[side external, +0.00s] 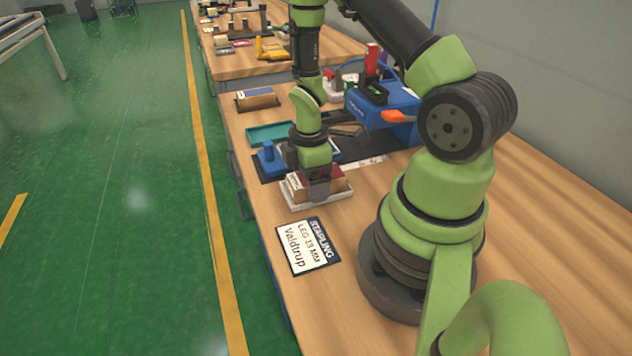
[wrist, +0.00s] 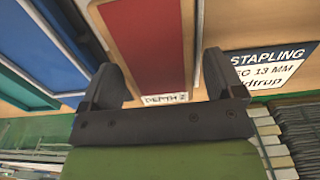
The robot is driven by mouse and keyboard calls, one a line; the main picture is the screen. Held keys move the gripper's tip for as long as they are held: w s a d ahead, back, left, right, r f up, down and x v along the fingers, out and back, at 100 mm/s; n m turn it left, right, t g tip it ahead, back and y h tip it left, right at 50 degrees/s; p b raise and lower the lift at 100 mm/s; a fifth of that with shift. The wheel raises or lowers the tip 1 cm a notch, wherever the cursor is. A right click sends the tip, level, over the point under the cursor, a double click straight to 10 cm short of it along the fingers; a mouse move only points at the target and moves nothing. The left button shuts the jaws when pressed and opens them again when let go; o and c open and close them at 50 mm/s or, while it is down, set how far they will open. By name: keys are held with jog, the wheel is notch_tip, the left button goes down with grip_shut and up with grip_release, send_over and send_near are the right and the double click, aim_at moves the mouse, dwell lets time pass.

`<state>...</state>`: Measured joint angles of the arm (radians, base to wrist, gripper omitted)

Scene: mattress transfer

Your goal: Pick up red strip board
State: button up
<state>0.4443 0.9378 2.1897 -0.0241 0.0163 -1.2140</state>
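The red strip board (wrist: 148,45) lies flat under my gripper in the wrist view, running away from the camera, with a white label reading "DEPTH 2" at its near end. My gripper (wrist: 160,78) is open, with one dark finger at each side of the board's near end. I cannot tell whether either finger touches it. In the side external view my gripper (side external: 318,190) is low over a white tray (side external: 318,202). A dark red piece (side external: 335,172) shows there behind the fingers, partly hidden by them.
A "STAPLING" sign (side external: 308,247) lies on the wooden bench in front of the tray. Behind the tray are a blue fixture (side external: 268,158), a teal tray (side external: 270,132) and a blue machine (side external: 385,108). Blue and green trays lie left of the board in the wrist view.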

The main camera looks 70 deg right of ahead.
jog(key=c, duration=1.1)
